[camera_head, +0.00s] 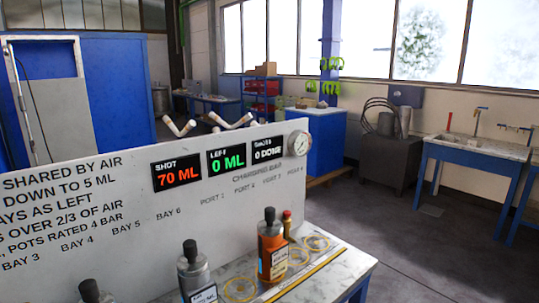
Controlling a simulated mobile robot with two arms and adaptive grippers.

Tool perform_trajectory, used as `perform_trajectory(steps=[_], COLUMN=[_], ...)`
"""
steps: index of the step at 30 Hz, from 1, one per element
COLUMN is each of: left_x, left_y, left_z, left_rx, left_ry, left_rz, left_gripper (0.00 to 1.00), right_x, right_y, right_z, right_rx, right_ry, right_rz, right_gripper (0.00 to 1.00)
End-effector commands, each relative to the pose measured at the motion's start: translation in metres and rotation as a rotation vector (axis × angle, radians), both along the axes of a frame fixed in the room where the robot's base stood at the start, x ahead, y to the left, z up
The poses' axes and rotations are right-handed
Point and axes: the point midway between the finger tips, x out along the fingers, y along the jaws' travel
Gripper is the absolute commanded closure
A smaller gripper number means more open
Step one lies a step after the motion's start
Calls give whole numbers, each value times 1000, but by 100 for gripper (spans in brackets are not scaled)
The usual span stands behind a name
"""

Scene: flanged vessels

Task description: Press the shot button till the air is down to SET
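A grey board (120,225) stands along the back of the bench, with printed text, bay labels and port labels. A black display (176,172) reads SHOT 70 ML in red. A second display (227,160) reads LEFT 0 ML in green. A third display (266,150) appears to read 0 DONE in white. A round dial gauge (299,145) is at the board's upper right; its reading is too small to tell. An orange vessel (272,252) with a black top stands upright by the ports. I cannot make out a shot button or a SET mark. Neither gripper is in view.
A grey vessel (194,272) and another dark-topped vessel (90,292) stand left of the orange one. A small red-topped item (287,222) is behind it. Yellow rings (316,242) mark the bench top (345,262). A sink (482,147) stands far right; floor between is clear.

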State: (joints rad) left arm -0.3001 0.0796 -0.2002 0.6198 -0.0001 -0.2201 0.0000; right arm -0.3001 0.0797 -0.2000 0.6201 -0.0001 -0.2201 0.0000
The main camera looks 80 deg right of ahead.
Motion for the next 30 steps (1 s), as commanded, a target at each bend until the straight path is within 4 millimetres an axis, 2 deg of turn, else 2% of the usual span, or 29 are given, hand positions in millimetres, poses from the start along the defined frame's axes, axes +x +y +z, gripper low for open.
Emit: perform_trajectory(steps=[6, 19, 30], left_x=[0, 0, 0], left_y=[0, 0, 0], left_z=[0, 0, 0], left_rx=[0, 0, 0], left_ry=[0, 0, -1], left_rz=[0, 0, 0], left_gripper=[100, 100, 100], right_x=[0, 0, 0], right_y=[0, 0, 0], right_z=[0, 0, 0], right_rx=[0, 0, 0], right_ry=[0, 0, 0], right_rz=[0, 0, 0], right_gripper=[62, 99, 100])
